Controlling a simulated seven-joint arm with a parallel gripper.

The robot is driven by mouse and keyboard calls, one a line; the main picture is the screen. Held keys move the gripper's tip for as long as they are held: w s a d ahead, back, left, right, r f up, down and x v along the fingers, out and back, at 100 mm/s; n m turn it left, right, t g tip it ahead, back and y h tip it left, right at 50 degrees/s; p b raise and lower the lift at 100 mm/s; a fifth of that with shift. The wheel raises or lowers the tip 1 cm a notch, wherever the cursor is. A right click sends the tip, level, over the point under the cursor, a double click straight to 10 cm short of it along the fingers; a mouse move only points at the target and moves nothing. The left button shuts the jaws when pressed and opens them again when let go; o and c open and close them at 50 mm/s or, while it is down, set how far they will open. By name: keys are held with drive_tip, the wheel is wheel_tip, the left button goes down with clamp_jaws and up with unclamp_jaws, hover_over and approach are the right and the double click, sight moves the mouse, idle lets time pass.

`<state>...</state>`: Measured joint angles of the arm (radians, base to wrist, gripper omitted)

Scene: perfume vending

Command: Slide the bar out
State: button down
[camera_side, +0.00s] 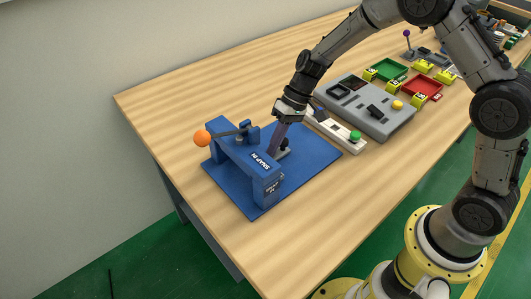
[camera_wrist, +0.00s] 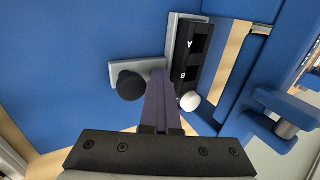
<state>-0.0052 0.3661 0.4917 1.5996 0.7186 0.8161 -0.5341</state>
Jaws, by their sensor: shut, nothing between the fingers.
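In the wrist view, a light grey bar (camera_wrist: 116,73) with a round black knob (camera_wrist: 129,85) lies over the blue plate. Its right end meets a grey holder (camera_wrist: 173,40) carrying a black lettered block (camera_wrist: 194,55). My gripper (camera_wrist: 158,76) is shut and empty, its purple-grey fingers just right of the knob, between it and the black block. They cover part of the bar. I cannot tell whether they touch the knob. In the side view my gripper (camera_side: 275,152) reaches down behind the blue "SNAP IN" frame (camera_side: 235,158), which partly hides the bar.
The blue base plate (camera_side: 315,150) carries the frame and a lever with an orange ball (camera_side: 202,138). A white knob (camera_wrist: 190,101) sits by the black block. A white strip with a green button (camera_side: 355,136) and a grey panel (camera_side: 388,124) stand right. The table's left side is clear.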

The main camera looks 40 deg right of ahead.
sight(285, 149)
drive_tip(key=shift+s+d+f, duration=0.2)
drive_tip(key=shift+s+f, duration=0.1)
drive_tip(key=shift+f, duration=0.15)
drive_tip(key=shift+d, duration=4.85)
drive_tip(key=shift+a, duration=0.65)
drive_tip(key=shift+w+r, duration=0.15)
drive_tip(key=shift+r, duration=1.1)
drive_tip(key=shift+w+r, duration=0.1)
drive_tip(key=shift+r, duration=3)
